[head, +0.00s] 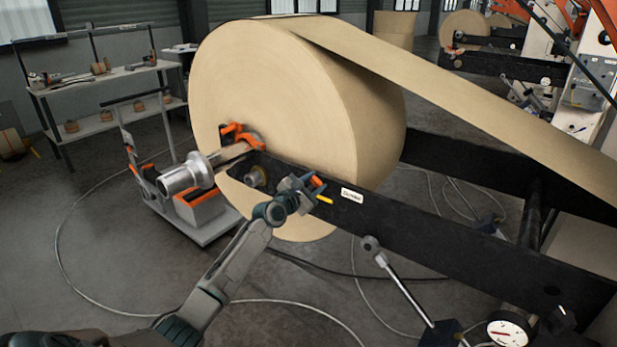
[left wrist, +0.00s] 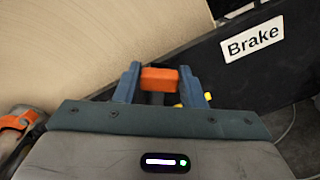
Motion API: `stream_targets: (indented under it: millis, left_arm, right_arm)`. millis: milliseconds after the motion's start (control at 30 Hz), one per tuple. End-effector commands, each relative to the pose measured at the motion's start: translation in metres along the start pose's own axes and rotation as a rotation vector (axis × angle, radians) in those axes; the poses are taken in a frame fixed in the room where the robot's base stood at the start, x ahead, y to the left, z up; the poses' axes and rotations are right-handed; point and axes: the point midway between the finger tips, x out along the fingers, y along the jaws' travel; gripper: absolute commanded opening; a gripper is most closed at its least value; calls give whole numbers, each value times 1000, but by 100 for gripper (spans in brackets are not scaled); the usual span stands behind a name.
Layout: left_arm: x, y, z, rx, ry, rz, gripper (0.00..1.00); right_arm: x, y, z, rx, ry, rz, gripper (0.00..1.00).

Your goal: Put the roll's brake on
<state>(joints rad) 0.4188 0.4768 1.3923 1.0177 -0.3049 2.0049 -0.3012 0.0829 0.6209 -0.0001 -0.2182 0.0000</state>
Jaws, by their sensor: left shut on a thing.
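The big kraft paper roll (head: 290,110) sits on a metal shaft (head: 190,174) between black stand arms, its web running off to the right. My left gripper (head: 312,186) is at the near black arm, in front of the roll. In the left wrist view its two blue fingers (left wrist: 158,90) are on either side of an orange block (left wrist: 159,78), the brake lever's grip, and are shut on it. The lever's lower part is hidden behind the gripper. A white "Brake" label (left wrist: 252,38) is on the black arm, right of the fingers; it also shows in the head view (head: 352,195). My right gripper is not in view.
The black stand arm (head: 430,235) runs to the lower right. A trolley (head: 205,222) is at the left, and hoses lie on the floor.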

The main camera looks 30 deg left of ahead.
Motion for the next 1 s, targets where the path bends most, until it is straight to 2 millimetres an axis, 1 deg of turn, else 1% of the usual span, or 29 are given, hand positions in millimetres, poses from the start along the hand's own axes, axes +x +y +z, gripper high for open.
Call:
stream_targets:
  millis: [100,267,600,900,1000]
  left_arm:
    - [0,-12,-1,111,-1,0,0]
    - [0,-27,-5,264,-1,-1,0]
    - [0,-56,-20,585,0,0,0]
    - [0,-72,-34,820,-1,1,0]
    - [0,-76,-38,878,-1,0,0]
  right_arm:
    - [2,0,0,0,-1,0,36]
    - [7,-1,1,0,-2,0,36]
    - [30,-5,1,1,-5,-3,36]
    - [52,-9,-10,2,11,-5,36]
    - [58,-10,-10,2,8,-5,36]
